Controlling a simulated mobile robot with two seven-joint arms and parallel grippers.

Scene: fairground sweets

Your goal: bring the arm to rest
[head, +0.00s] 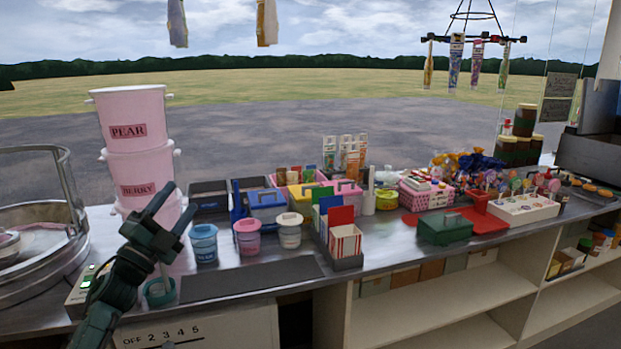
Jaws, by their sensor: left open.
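My left gripper (169,211) is in the head view at the left, a dark green-grey hand with its two fingers apart and pointing up to the right. Nothing shows between the fingers. It is in front of the stacked pink buckets (137,165) and above the front left part of the metal counter (232,252). A teal cup (160,292) stands just below and beside my left wrist, with a pale handle rising from it. My right gripper is not in view.
Blue, pink and white lidded tubs (247,237) stand right of my left gripper. A dark mat (250,279) lies bare before them. A striped box (345,241) and a green box (445,227) stand farther right. A round metal-rimmed machine (40,235) is at the left.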

